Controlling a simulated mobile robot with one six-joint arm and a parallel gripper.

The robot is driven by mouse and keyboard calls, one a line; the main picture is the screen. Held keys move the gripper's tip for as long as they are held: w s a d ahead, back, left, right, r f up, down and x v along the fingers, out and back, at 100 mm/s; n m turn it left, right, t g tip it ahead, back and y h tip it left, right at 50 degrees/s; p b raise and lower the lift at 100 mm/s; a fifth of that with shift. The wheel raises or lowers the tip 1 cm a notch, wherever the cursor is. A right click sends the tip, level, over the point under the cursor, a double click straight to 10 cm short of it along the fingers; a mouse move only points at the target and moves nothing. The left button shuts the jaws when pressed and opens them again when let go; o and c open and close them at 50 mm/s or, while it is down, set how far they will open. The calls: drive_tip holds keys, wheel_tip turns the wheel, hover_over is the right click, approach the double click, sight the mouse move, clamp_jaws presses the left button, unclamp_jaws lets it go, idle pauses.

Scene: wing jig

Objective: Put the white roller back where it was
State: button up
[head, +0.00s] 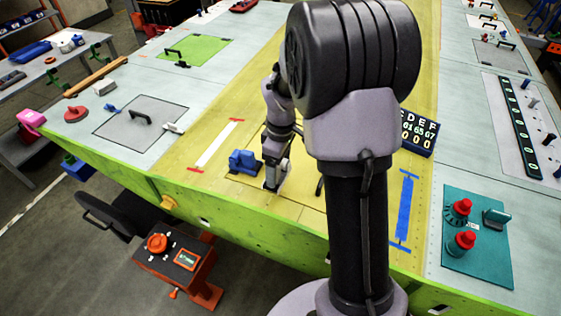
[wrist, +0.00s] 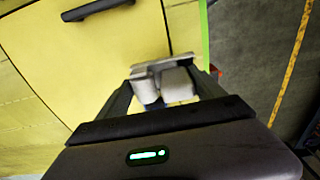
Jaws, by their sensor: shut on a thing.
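My gripper (wrist: 166,84) is shut on a white roller (wrist: 178,84) in the wrist view. The roller's pale body lies between the two fingers, with a grey part beside it. In the head view my gripper (head: 272,180) points down low over the yellow strip of the wing, just right of a blue holder (head: 243,162). The roller cannot be made out there. Whether it touches the surface cannot be told.
A white strip with red ends (head: 217,145) lies left of the blue holder. A dark handle (wrist: 97,9) stands on the yellow panel. The wing's green edge (head: 230,221) is near my gripper. A number board (head: 419,134) and a teal tray (head: 470,262) are at right.

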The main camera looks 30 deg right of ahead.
sight(282, 165)
drive_tip(key=shift+w+d, duration=0.75)
drive_tip(key=shift+w, duration=0.15)
drive_tip(key=shift+w+d, duration=0.45)
drive_tip(key=shift+d, duration=0.15)
wheel_tip(282, 165, down, 4)
drive_tip(key=shift+r, duration=0.25)
drive_tip(key=shift+w+f, duration=0.2)
drive_tip(key=shift+s+r, duration=0.1)
drive_tip(key=shift+s, duration=0.05)
